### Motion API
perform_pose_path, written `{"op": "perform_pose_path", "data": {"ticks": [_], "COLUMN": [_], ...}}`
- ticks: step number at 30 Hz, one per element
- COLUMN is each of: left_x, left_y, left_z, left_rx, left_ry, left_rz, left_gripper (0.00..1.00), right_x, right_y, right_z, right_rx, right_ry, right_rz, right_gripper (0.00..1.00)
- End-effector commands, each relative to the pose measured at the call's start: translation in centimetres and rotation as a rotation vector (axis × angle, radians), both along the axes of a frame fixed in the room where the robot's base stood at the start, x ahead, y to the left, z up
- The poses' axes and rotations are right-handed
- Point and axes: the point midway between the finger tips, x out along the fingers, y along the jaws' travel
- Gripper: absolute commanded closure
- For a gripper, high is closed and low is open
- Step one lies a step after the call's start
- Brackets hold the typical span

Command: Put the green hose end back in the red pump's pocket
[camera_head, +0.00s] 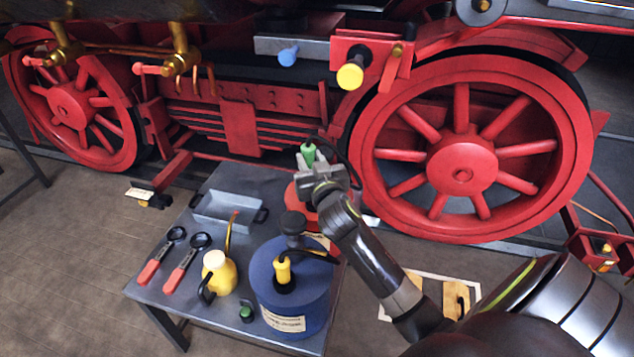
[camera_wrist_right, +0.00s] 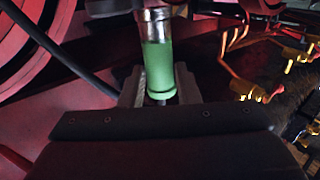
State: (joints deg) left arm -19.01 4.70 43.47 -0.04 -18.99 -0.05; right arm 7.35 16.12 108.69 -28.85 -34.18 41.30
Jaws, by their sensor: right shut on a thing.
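My right gripper (camera_head: 308,164) is shut on the green hose end (camera_head: 308,153) and holds it upright above the far right part of the grey table. My left gripper is not in view.
On the grey table (camera_head: 178,308) stand a blue pump (camera_head: 280,310) with a yellow hose end (camera_head: 283,271), a yellow oil can (camera_head: 218,272), a grey tray (camera_head: 197,216) and two red-handled tools (camera_head: 185,265). Red locomotive wheels (camera_head: 462,165) stand close behind.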

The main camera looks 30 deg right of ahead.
Motion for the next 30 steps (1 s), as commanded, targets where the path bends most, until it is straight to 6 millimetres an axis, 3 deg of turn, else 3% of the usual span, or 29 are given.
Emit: {"op": "perform_pose_path", "data": {"ticks": [1,3,17,30], "left_x": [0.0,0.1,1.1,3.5], "left_y": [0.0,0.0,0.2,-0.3], "left_z": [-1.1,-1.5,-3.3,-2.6], "left_rx": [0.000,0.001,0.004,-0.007], "left_ry": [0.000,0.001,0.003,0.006], "left_rz": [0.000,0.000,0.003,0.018], "left_gripper": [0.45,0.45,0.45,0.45], "right_x": [0.1,0.2,0.3,0.3], "right_y": [-0.6,-1.2,-1.9,-1.9], "right_z": [-1.4,-2.2,-5.8,-7.7], "right_rx": [-0.004,-0.002,0.002,0.002], "right_ry": [0.000,0.000,-0.002,-0.002], "right_rz": [-0.003,-0.006,-0.009,-0.009], "right_gripper": [1.00,1.00,1.00,1.00]}}
